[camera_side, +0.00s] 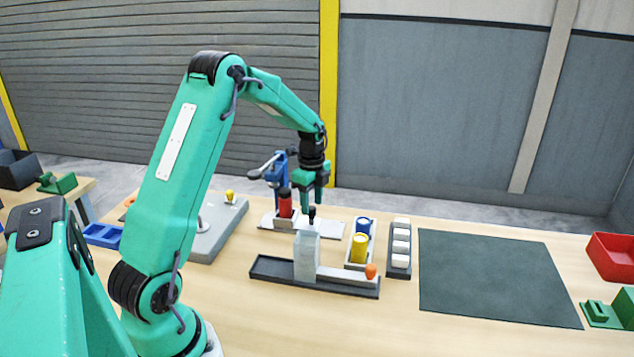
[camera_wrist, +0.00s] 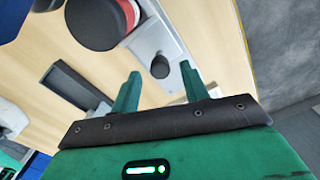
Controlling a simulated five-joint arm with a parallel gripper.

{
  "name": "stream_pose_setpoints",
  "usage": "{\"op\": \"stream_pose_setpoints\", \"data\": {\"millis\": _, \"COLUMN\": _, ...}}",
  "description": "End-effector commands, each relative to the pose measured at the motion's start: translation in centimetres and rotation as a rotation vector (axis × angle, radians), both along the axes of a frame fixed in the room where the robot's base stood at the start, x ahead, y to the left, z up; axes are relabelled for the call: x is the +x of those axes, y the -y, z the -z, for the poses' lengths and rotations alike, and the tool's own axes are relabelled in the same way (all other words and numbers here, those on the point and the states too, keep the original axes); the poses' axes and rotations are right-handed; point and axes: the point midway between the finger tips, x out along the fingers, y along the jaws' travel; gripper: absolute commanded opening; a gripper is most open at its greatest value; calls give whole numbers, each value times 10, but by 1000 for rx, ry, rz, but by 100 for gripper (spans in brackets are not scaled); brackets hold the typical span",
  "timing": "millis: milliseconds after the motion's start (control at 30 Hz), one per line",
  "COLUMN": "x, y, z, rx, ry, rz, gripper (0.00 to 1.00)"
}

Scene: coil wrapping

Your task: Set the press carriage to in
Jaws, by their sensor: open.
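The blue press (camera_side: 276,178) with its lever stands behind the workbench's middle. A red cylinder with a black top (camera_side: 285,204) stands at it, and also shows in the wrist view (camera_wrist: 125,45). A pale grey plate (camera_side: 328,229) lies at the press's foot and looks like the carriage; it also shows in the wrist view (camera_wrist: 172,38). A black knob (camera_side: 312,213) seems to stand on this plate. My gripper (camera_side: 315,203) is open, pointing down just above the knob. In the wrist view the knob (camera_wrist: 160,67) lies between my fingertips; contact cannot be told.
A dark tray (camera_side: 268,271) with a grey upright block (camera_side: 307,250) and an orange knob (camera_side: 371,271) stands in front. Blue and yellow cylinders (camera_side: 359,248) and white blocks (camera_side: 401,247) stand to the right. A dark mat (camera_side: 490,280) lies bare farther right.

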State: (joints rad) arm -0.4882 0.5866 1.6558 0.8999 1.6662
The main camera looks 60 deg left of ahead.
Motion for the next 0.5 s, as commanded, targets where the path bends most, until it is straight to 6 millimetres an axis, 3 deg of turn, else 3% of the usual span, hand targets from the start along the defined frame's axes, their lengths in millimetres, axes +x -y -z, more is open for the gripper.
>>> {"op": "stream_pose_setpoints", "data": {"millis": 200, "x": 1, "y": 0, "z": -31, "rx": 2, "ry": 5, "rz": 0, "gripper": 45}}
{"op": "stream_pose_setpoints", "data": {"millis": 500, "x": 1, "y": 0, "z": -53, "rx": 1, "ry": 3, "rz": 0, "gripper": 45}}
